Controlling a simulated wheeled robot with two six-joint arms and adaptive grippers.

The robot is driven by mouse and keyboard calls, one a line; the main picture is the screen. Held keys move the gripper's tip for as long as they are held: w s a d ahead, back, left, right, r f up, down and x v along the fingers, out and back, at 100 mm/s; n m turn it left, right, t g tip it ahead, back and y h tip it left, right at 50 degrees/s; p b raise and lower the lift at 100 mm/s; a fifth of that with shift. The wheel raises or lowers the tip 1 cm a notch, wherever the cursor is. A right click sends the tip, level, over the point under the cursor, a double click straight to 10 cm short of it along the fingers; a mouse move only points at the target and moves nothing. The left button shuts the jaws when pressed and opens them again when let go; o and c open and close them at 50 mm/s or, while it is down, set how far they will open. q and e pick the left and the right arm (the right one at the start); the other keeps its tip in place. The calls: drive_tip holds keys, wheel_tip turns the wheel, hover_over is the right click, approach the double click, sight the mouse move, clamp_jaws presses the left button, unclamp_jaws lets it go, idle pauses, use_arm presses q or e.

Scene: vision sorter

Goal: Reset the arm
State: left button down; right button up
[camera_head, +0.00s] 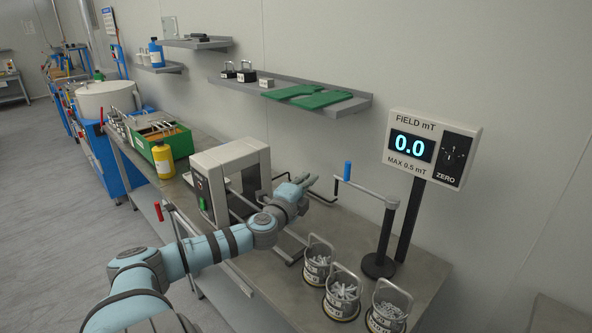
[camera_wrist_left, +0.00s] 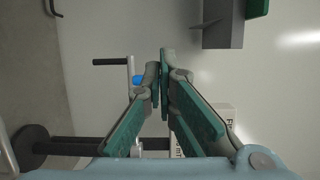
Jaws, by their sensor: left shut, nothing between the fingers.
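My left arm comes in from the lower left of the head view and reaches over the workbench (camera_head: 262,272). My left gripper (camera_head: 306,181) is above the bench, to the right of the grey boxy machine (camera_head: 230,158) and left of the crank stand with the blue handle (camera_head: 348,171). In the left wrist view the gripper (camera_wrist_left: 159,66) has its green-padded fingers together at the tips, with nothing between them. My right gripper is not in view.
Three wire-handled baskets (camera_head: 341,304) of small pale parts stand at the bench's front right. A field meter (camera_head: 432,149) reading 0.0 stands behind them. A wall shelf (camera_head: 352,106) holds green plates. A yellow bottle (camera_head: 163,160) and green box (camera_head: 160,138) are at left.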

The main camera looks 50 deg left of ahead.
use_arm(q)
drive_tip(key=s+p, duration=0.1)
drive_tip(key=s, duration=0.2)
drive_tip(key=shift+s+a, duration=0.1)
drive_tip(key=shift+a, duration=0.05)
